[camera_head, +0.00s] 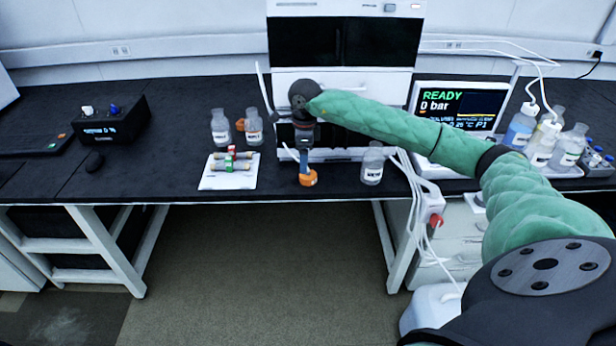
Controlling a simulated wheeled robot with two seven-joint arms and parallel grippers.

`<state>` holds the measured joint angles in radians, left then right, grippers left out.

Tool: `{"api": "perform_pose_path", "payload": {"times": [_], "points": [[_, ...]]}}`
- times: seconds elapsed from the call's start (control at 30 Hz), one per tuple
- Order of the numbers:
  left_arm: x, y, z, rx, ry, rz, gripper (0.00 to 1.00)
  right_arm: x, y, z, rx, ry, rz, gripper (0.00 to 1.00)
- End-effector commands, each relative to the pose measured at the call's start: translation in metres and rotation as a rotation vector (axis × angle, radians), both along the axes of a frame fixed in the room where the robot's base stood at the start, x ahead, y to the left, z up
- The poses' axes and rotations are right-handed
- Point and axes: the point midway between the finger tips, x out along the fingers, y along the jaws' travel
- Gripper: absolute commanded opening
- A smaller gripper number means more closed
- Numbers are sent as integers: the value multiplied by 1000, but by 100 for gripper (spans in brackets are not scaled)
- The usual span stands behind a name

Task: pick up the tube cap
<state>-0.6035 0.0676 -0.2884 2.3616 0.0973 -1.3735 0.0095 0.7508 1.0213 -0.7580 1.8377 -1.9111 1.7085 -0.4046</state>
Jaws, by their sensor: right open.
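An orange cap (309,179) is at the front edge of the black bench, directly below my right gripper (305,168). The gripper points down and its jaws are open, with the fingertips right at the cap. I cannot tell whether they touch it, and the fingers hide part of it. A second orange cap (240,125) lies between two clear bottles further back. My left gripper is not in view.
A white tray (212,184) with several capped tubes lies left of my gripper. A clear bottle (372,165) stands close on the right. Behind are bottles (221,128) and a white instrument (345,82). A screen (455,106) stands right. The bench's left front is mostly clear.

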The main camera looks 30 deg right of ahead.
Motion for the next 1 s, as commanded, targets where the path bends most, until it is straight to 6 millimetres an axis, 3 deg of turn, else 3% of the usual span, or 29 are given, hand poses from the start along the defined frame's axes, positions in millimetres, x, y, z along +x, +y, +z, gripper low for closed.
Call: {"api": "perform_pose_path", "payload": {"times": [0.13,0.57,0.83,1.0], "points": [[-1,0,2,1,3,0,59,0,-13,0,-38,11,-7,75],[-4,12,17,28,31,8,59,-1,-15,-34,-37,13,-8,75],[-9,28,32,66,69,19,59,0,-18,-70,-35,12,-7,75],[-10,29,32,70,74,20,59,0,-18,-75,-35,10,-6,75]]}}
